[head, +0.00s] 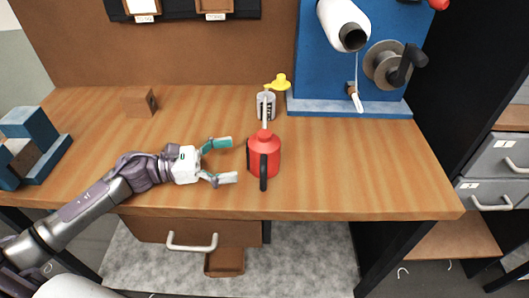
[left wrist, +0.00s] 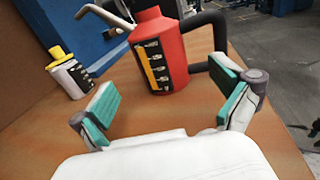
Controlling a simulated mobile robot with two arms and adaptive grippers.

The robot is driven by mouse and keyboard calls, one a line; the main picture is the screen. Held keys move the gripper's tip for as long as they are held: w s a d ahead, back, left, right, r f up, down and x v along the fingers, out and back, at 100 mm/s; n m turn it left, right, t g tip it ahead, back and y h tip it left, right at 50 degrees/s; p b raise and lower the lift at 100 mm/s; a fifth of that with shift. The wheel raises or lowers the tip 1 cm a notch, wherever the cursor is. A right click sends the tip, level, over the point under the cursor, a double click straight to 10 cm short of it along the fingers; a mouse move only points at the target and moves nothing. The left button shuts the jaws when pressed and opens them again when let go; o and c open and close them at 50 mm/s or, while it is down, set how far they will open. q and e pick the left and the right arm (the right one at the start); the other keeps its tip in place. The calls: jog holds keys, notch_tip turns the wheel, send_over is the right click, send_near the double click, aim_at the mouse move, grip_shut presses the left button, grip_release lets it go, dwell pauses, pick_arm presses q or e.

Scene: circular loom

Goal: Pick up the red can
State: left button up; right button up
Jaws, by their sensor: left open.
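The red can (head: 265,156) stands upright on the wooden table, with a dark handle toward the front and a pale thin spout rising behind it. In the left wrist view the red can (left wrist: 158,52) is ahead of the fingers, its dark handle to the right and a black and yellow label facing me. My left gripper (head: 228,160) is open just left of the can, its teal-padded fingers pointing at it. In the left wrist view the open fingers (left wrist: 170,110) have nothing between them. My right gripper is not in view.
A white bottle with a yellow cap (head: 267,106) stands behind the can; it also shows in the left wrist view (left wrist: 70,78). A wooden block (head: 139,102) and a blue block holder (head: 40,150) are on the left. A blue panel with reels (head: 330,75) stands behind. The table right of the can is clear.

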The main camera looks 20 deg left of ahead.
aim_at(263, 153)
pick_arm(q)
jog(key=shift+r+x, duration=0.25)
jog(key=shift+x, duration=0.9)
jog(key=p+x, duration=0.2)
jog(key=x, duration=0.2)
jog(key=shift+w+d, duration=0.15)
jog(key=shift+d, duration=0.2)
jog(key=shift+w+d, duration=0.1)
jog(key=shift+d, duration=0.1)
jog(key=shift+f, duration=0.1)
jog(key=c, duration=1.5)
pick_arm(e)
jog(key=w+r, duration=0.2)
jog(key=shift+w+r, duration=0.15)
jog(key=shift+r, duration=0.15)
